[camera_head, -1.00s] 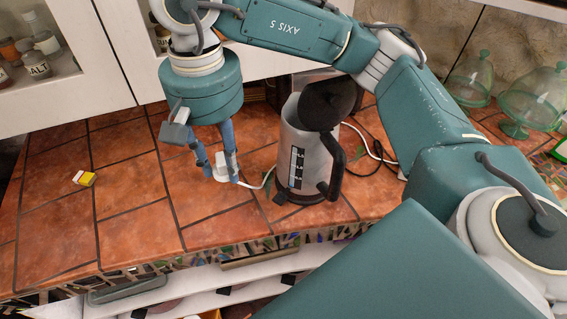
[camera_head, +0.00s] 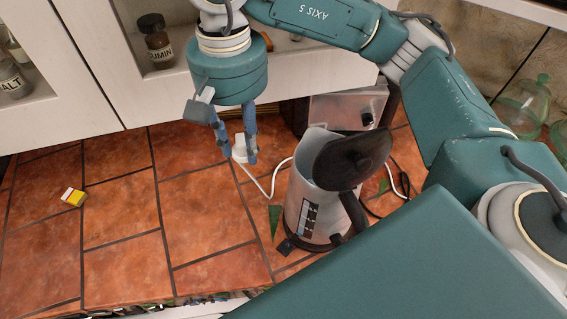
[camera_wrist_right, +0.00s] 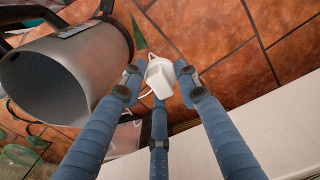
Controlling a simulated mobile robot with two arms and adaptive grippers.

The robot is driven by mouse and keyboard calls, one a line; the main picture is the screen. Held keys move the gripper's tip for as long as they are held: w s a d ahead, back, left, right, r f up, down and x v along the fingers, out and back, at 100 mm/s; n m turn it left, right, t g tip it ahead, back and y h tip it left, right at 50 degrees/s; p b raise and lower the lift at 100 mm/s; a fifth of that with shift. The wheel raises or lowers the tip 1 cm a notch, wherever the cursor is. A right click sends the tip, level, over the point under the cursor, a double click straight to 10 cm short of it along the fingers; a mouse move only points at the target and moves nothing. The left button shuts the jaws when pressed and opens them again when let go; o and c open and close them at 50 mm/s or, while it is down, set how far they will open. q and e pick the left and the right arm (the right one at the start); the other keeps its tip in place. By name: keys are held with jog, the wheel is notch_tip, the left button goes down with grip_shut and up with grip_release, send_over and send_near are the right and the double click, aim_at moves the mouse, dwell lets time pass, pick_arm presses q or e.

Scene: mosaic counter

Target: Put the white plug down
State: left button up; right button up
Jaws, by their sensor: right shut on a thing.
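The white plug (camera_head: 240,149) is between the blue fingers of my right gripper (camera_head: 237,152), which is shut on it. Its white cord (camera_head: 268,190) trails right toward the kettle (camera_head: 318,195). In the right wrist view the plug (camera_wrist_right: 159,76) sits at the fingertips of my right gripper (camera_wrist_right: 157,80), over the tiles. I cannot tell whether the plug touches the counter (camera_head: 120,210). My left gripper is not seen in any view.
The silver kettle, its black lid (camera_head: 352,160) raised, stands just right of the gripper. A metal appliance (camera_head: 346,108) is behind it. A small yellow and white box (camera_head: 73,196) lies at left. White cabinets (camera_head: 70,95) line the back. Tiles between box and kettle are clear.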

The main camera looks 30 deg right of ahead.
aim_at(243, 153)
jog(key=f, duration=0.2)
jog(key=f+p, duration=0.1)
jog(key=shift+s+a+f, duration=0.25)
jog(key=shift+s, duration=0.15)
jog(key=f+p, duration=0.1)
jog(key=f, duration=0.5)
jog(key=f+p, duration=0.2)
jog(key=f, duration=0.4)
jog(key=shift+s+a+f, duration=0.15)
jog(key=shift+s+a, duration=0.05)
notch_tip(243, 153, down, 2)
jog(key=shift+w+f+p, duration=0.1)
jog(key=shift+f+p, duration=0.15)
jog(key=shift+p, duration=0.1)
jog(key=shift+d+f, duration=0.1)
jog(key=shift+f, duration=0.15)
jog(key=shift+f+b, duration=0.25)
jog(key=shift+b, duration=0.1)
jog(key=o, duration=1.2)
jog(key=shift+c, duration=0.2)
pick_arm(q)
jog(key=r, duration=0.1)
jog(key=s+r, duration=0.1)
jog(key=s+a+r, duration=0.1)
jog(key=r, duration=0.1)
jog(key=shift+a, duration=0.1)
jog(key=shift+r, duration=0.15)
pick_arm(e)
jog(key=shift+r, duration=0.15)
